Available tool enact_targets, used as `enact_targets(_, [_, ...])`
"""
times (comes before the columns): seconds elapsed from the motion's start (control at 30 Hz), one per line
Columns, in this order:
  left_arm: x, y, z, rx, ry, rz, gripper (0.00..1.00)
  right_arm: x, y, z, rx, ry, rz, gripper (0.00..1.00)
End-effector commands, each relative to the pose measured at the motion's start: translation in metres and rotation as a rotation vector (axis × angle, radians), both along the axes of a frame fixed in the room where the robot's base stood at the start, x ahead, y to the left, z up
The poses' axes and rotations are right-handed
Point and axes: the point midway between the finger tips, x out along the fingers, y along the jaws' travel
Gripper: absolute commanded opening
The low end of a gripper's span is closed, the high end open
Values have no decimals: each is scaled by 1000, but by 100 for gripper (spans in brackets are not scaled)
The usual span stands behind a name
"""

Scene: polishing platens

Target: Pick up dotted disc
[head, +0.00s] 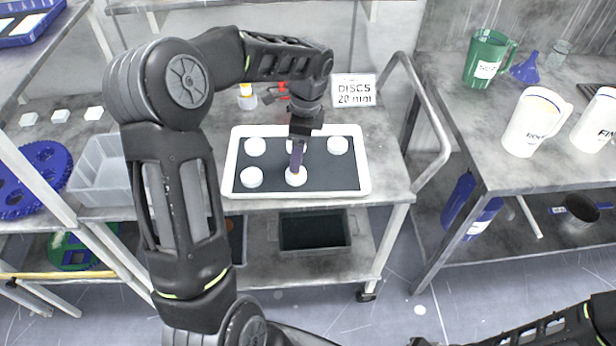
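A white-rimmed tray (228,178) with a dark mat holds several round white discs. One disc (295,179) at the front middle lies directly under the tip of a purple stick-like tool (297,158); I cannot tell whether they touch. Other discs lie at back left (255,146), back right (338,145) and front left (251,178). The tool hides much of the back middle place. No dots are readable on any disc at this size. My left gripper (303,131) points down over the tray, shut on the purple tool. My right gripper is out of view.
A sign reading "DISCS 20 mm" (354,90) stands behind the tray. A small yellow-topped bottle (246,97) stands behind it too. A clear bin (101,175) is at left. A side table (450,95) at right carries a green jug (487,58) and white jugs (536,122).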

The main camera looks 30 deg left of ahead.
Motion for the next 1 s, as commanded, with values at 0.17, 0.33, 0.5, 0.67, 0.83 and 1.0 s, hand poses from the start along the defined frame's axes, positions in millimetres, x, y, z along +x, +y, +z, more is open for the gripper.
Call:
enact_targets(0.17, [-1,0,-8,-1,3,-2,76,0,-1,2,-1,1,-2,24])
enact_targets(0.33, [-2,2,-24,-1,2,-1,76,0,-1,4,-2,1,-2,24])
enact_targets(0.5, [-1,2,-26,-1,0,-1,76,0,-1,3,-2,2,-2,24])
enact_targets(0.67, [-2,2,-27,0,1,-1,76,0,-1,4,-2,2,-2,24])
enact_targets(0.83, [-3,3,-42,-2,6,-2,76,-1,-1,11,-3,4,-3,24])
enact_targets(1.0, [-4,5,-68,-3,3,-2,76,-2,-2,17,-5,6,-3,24])
